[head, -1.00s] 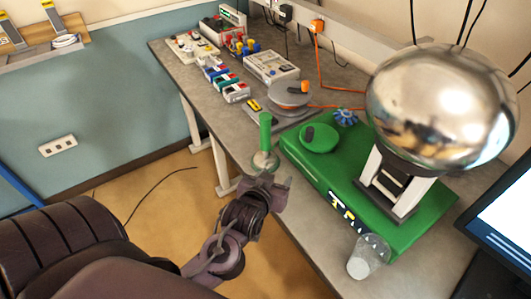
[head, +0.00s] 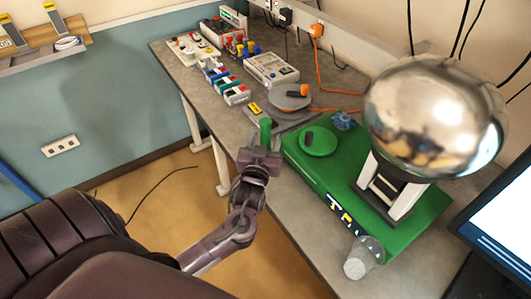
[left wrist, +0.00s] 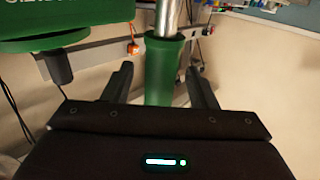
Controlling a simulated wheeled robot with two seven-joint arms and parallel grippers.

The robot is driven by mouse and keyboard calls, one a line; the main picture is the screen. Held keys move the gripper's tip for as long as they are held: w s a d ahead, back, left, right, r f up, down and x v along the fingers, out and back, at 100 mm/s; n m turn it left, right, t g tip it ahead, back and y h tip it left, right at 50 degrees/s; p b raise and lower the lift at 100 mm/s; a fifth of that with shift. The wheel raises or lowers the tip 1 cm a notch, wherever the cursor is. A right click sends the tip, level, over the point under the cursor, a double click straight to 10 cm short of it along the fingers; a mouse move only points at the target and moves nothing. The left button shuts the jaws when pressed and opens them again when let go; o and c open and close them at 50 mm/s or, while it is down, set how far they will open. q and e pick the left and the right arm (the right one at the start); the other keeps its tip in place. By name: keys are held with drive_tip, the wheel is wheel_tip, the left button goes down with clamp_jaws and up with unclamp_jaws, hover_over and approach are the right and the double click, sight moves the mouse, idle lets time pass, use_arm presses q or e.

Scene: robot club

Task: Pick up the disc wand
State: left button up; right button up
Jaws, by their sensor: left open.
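The disc wand (head: 265,129) has a green handle and stands near the front edge of the bench, left of the green box. In the left wrist view the green handle (left wrist: 162,75) shows between my two fingers, with a shiny metal shaft beyond it. My left gripper (head: 260,154) is open, close to the wand in the head view and covering its lower part. The fingers lie on either side of the handle in the wrist view; I cannot see contact. My right gripper is not in view.
The green box (head: 330,185) carries a large metal sphere (head: 435,110) and a green round plate (head: 318,143) with a black handle. A clear cup (head: 362,257) is at its front. A monitor (head: 505,220) stands at right.

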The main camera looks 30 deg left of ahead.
use_arm(q)
drive_tip(key=shift+w+a, duration=0.1)
drive_tip(key=shift+w, duration=0.1)
clamp_jaws()
drive_tip(key=shift+r, duration=0.15)
idle(0.3)
